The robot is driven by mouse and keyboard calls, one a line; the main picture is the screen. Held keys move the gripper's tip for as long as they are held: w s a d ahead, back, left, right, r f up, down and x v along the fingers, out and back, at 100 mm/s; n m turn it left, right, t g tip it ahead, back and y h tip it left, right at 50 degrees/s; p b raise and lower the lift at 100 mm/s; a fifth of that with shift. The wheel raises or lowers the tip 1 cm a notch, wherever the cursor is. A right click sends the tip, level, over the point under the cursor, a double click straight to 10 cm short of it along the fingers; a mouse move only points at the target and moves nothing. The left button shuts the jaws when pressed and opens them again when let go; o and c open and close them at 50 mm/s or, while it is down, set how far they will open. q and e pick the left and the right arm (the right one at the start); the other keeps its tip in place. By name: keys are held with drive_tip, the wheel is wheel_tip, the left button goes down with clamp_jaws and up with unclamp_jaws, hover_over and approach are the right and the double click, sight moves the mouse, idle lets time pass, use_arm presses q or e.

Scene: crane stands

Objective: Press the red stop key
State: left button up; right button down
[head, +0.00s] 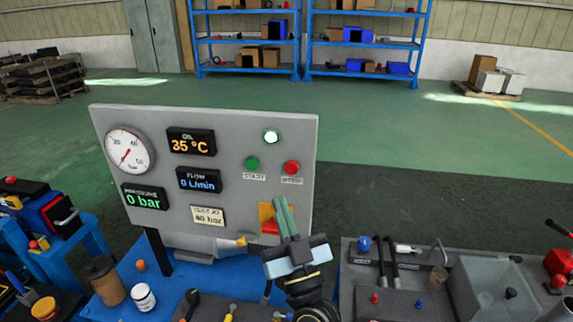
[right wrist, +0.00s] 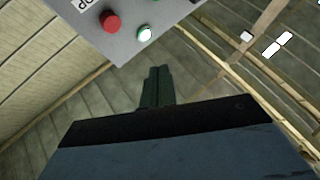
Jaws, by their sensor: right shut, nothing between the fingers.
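The red stop key (head: 291,168) is a round button on the right side of the upright grey panel (head: 235,135), with a small label under it. It also shows near the top of the right wrist view (right wrist: 110,20). My right gripper (head: 282,200) is shut and empty, its fingers pointing up in front of the panel. In the head view its tips appear a little below the stop key, apart from it. The right wrist view shows the closed fingers (right wrist: 157,72) below the panel's edge in the picture. My left gripper is not in view.
A green start key (head: 252,163) sits left of the stop key, with a lit lamp (head: 271,136) above. A red part on a yellow plate (head: 265,212) is partly hidden behind my right gripper. A jar (head: 143,297) stands at left; a grey bin (head: 490,285) stands at right.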

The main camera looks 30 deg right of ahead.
drive_tip(key=shift+s, duration=0.15)
drive_tip(key=b, duration=0.3)
approach(288, 165)
drive_tip(key=w+a+r, duration=0.1)
drive_tip(key=w+r, duration=0.2)
drive_tip(key=shift+w+d+r, duration=0.2)
drive_tip(key=shift+w+r, duration=0.1)
drive_tip(key=shift+w, duration=0.2)
drive_tip(key=shift+w+d, duration=0.1)
idle(1.6)
drive_tip(key=shift+w+d, duration=0.15)
drive_tip(key=shift+w, duration=0.1)
drive_tip(key=shift+w+d, duration=0.35)
drive_tip(key=shift+w, duration=0.05)
idle(0.8)
drive_tip(key=shift+s+a, duration=0.1)
drive_tip(key=shift+s, duration=0.05)
drive_tip(key=shift+s+a+p, duration=0.5)
drive_tip(key=shift+s+p, duration=0.1)
drive_tip(key=shift+s, duration=0.1)
